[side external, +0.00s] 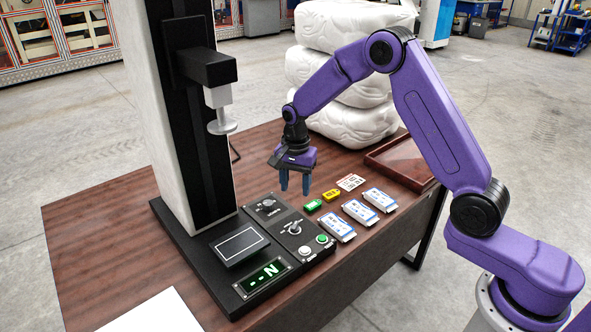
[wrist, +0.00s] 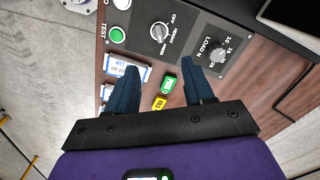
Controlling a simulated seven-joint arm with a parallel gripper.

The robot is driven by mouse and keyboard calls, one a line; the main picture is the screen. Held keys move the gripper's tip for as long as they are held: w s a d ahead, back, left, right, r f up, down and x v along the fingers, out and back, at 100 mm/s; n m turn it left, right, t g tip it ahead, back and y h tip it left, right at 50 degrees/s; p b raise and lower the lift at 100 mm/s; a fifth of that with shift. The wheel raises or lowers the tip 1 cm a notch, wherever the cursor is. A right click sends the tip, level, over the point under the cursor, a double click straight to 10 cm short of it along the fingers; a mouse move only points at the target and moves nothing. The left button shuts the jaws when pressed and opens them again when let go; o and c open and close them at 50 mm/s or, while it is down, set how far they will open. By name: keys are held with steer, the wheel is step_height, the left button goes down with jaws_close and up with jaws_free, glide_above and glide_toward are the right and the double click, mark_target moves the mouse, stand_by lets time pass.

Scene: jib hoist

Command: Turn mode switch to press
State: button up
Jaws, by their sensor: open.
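The mode switch (side external: 293,229) is a grey knob on the black control panel of the press machine. In the wrist view the mode switch (wrist: 158,32) has labels around it, among them OFF; which label it points at is too small to tell. My gripper (side external: 295,192) is open and empty, pointing down above the table behind the panel. In the wrist view my gripper (wrist: 159,67) shows two blue fingers spread apart, with the switch beyond their tips and not touched.
The LOAD N dial (side external: 268,204), white button (side external: 305,251) and green button (side external: 322,238) surround the switch. The machine's column (side external: 187,130) rises at left. Green (side external: 313,206) and yellow (side external: 331,195) blocks and several small boxes (side external: 359,212) lie nearby. A wooden tray (side external: 384,178) stands behind.

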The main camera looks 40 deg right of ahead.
steer(key=shift+r, duration=2.25)
steer(key=s+a+r+n, duration=0.3)
steer(key=s+n, duration=0.3)
steer(key=s, duration=0.2)
steer(key=s+a+r+n, duration=0.3)
steer(key=s+n, duration=0.3)
steer(key=s, duration=0.3)
steer(key=s+d+n, duration=0.3)
steer(key=s+n, duration=0.3)
steer(key=s, duration=0.4)
steer(key=s+d+n, duration=0.3)
steer(key=s+n, duration=0.3)
steer(key=s, duration=0.4)
steer(key=shift+s+d+r+n, duration=0.35)
steer(key=shift+s+n, duration=0.05)
